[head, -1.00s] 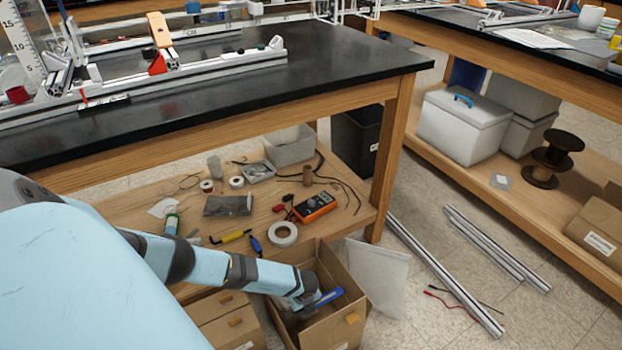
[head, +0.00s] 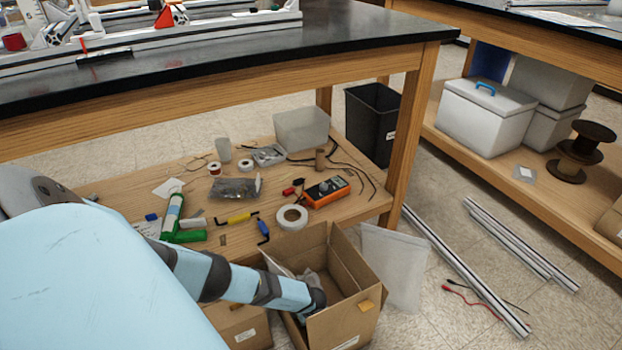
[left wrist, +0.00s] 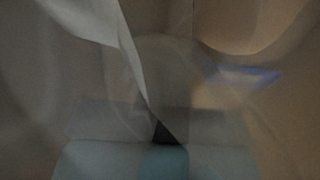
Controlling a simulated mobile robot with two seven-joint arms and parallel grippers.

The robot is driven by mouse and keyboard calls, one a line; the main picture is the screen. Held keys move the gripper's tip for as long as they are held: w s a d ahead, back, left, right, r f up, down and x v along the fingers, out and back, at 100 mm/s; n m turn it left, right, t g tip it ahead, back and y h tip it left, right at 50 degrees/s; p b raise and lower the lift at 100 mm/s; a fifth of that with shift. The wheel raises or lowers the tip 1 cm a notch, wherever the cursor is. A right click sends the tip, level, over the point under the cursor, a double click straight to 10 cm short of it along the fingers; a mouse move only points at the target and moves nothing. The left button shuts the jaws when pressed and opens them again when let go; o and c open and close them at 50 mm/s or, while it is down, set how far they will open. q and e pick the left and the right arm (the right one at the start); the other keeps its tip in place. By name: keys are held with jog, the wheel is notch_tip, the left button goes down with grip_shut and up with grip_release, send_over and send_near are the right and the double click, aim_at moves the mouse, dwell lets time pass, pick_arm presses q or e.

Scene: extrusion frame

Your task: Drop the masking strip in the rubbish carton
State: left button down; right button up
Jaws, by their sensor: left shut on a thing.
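The rubbish carton (head: 342,322) stands open on the floor in front of the shelf under the bench. My left arm reaches down into it, and the carton wall hides the gripper in the head view. In the dim, blurred left wrist view, my left gripper (left wrist: 165,132) is shut, with pale crumpled sheets close around it. A blue strip, which looks like the masking strip (left wrist: 250,75), shows there at the right; its contact with the fingers is unclear. The strip is hidden in the head view. My right gripper is not in view.
A clear bag (head: 392,268) leans against the carton's right side. The shelf (head: 340,221) holds a tape roll (head: 291,217), an orange meter (head: 327,192) and several tools. Metal extrusions (head: 470,275) lie on the floor at right. A table leg (head: 410,150) rises behind the carton.

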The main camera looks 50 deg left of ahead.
pick_arm(q)
jog(key=shift+f, duration=0.15)
jog(key=shift+f, duration=0.5)
jog(key=c, duration=1.3)
grip_release()
jog(key=shift+r, duration=0.1)
